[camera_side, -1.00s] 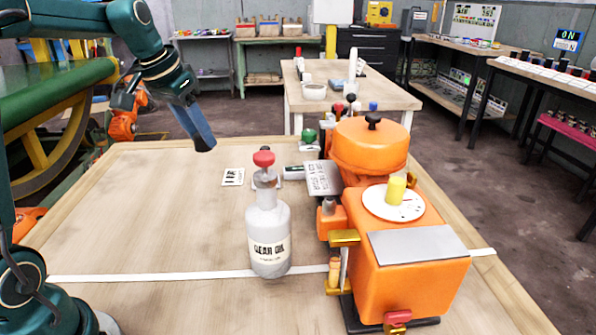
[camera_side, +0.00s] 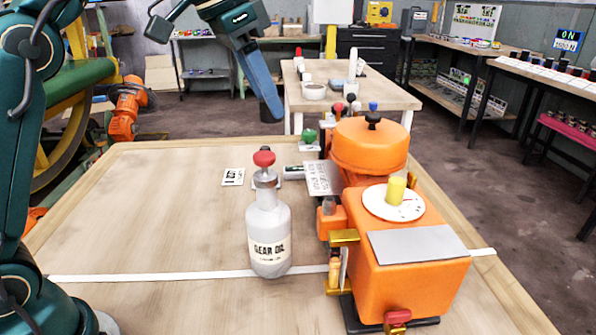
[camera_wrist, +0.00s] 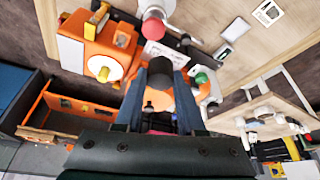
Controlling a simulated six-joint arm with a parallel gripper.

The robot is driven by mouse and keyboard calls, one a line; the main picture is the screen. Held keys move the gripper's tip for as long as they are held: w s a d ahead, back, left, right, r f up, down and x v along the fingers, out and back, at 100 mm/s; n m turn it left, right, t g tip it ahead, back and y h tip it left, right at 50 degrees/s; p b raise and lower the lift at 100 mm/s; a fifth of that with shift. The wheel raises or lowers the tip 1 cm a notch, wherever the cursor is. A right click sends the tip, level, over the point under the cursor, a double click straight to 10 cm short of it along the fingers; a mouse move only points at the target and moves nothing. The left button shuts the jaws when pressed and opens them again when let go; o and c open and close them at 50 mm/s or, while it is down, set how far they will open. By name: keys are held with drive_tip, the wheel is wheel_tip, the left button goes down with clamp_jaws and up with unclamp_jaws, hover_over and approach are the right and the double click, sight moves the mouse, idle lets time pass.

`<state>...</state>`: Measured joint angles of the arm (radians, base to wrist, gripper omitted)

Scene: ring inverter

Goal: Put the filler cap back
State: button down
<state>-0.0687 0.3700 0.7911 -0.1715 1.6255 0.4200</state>
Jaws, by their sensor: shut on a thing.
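My gripper (camera_side: 271,112) hangs above the far edge of the workbench, left of the orange machine (camera_side: 410,265). In the wrist view my gripper (camera_wrist: 160,88) is shut on a dark round cap (camera_wrist: 159,74), which looks like the filler cap. The cap cannot be made out in the side view. The orange dome (camera_side: 365,150) of the machine carries a black knob (camera_side: 373,120). In the wrist view the dome is partly hidden behind the cap and fingers. The filler opening cannot be picked out.
A green knob (camera_side: 309,136) and a printed card (camera_side: 233,177) are near the back. A yellow knob (camera_side: 396,188) rises from a white dial. The left bench top is clear.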

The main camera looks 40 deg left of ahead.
hover_over(326, 201)
wheel_tip(326, 201, down, 6)
drive_tip(key=shift+f, duration=2.05)
drive_tip(key=shift+f, duration=0.6)
drive_tip(key=c, duration=0.5)
unclamp_jaws()
drive_tip(key=shift+r, duration=0.1)
